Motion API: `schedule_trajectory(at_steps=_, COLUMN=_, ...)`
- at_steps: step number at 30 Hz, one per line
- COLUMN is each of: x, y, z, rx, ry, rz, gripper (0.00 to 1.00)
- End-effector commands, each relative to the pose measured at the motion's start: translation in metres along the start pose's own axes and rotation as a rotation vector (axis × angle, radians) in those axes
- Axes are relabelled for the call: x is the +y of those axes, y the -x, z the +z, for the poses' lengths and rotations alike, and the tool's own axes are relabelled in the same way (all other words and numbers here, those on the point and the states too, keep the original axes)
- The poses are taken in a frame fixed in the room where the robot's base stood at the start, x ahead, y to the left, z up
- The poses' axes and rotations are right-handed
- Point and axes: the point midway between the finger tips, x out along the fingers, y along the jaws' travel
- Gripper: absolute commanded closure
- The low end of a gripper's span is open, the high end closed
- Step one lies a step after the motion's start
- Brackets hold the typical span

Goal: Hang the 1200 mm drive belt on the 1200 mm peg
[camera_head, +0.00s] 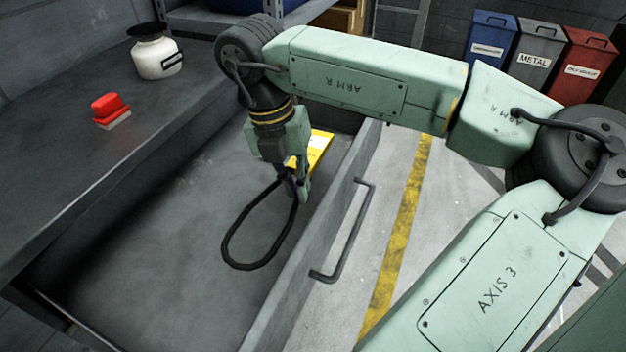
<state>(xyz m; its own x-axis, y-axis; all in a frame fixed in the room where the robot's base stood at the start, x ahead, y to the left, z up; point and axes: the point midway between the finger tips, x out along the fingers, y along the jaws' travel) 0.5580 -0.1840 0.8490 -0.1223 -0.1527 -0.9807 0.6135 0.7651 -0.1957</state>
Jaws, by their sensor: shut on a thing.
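A black drive belt (226,240) forms a long loop in the open grey drawer (170,270). My gripper (297,190) is over the right side of the drawer, shut on the far end of the belt. The rest of the loop extends toward the near left. I cannot tell whether its near end touches the drawer floor. No length marking is readable on the belt. No pegs show in this view.
A yellow item with a white label (320,145) lies behind my gripper in the drawer. The drawer's handle (352,235) projects on the right. A red-and-white block (110,110) and a white jar (157,55) stand on the bench (60,170). Bins (535,55) stand far right.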

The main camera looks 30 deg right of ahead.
Motion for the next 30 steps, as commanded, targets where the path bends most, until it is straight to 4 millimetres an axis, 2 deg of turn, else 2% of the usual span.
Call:
schedule_trajectory(at_steps=3, x=0.004, y=-0.020, z=-0.001, rx=0.003, ry=0.004, rz=0.001, gripper=1.00)
schedule_trajectory(at_steps=11, x=0.010, y=-0.049, z=-0.001, rx=0.002, ry=0.002, rz=0.001, gripper=1.00)
schedule_trajectory(at_steps=16, x=0.016, y=-0.076, z=-0.001, rx=0.002, ry=0.002, rz=0.001, gripper=1.00)
schedule_trajectory(at_steps=19, x=0.017, y=-0.083, z=0.000, rx=-0.001, ry=0.002, rz=0.001, gripper=1.00)
schedule_trajectory(at_steps=30, x=0.018, y=-0.087, z=0.000, rx=-0.001, ry=0.001, rz=0.000, gripper=1.00)
